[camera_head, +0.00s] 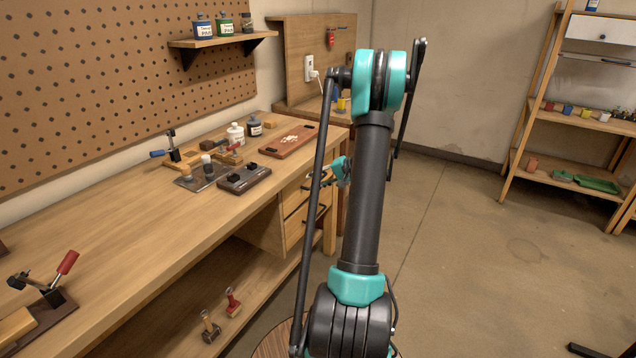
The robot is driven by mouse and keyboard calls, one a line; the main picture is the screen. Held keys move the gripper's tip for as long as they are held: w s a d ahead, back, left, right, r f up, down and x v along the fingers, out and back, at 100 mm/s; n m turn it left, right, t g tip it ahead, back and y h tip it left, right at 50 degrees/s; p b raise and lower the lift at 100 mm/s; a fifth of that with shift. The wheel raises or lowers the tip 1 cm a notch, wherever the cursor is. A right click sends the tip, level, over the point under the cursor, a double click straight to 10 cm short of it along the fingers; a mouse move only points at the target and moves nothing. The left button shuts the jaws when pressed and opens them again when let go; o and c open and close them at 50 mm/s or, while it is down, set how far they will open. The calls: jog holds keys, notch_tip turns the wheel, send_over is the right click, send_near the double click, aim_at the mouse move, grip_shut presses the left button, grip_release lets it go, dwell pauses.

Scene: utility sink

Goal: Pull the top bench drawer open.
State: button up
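The wooden workbench (130,240) runs along the left wall, with a stack of drawers under its far end. The top bench drawer (292,199) has a light wood front and looks closed or nearly so; part of it is behind my arm. A lower drawer (294,231) sits beneath it. My gripper (325,182) is small and dark beside a teal wrist part (339,168), close to the top drawer's handle area. My arm partly covers it. I cannot tell whether its fingers are apart or touch the handle.
A red-brown tray (289,141), a dark block (243,178), bottles (236,135) and clamps stand on the bench top. Two small tools (231,303) lie on the lower shelf. A wooden rack (572,140) stands at the right. The concrete floor (470,260) between is clear.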

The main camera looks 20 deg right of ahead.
jog(key=w+d+f+m+t+y, duration=0.1)
jog(key=w+d+f+m+t, duration=0.2)
jog(key=d, duration=0.8)
jog(key=t, duration=0.1)
send_near(319, 181)
jog(key=shift+y, duration=0.3)
jog(key=x, duration=1)
jog(key=shift+w+d+f, duration=0.2)
jog(key=shift+w+f, duration=0.2)
jog(key=shift+w, duration=0.1)
grip_shut()
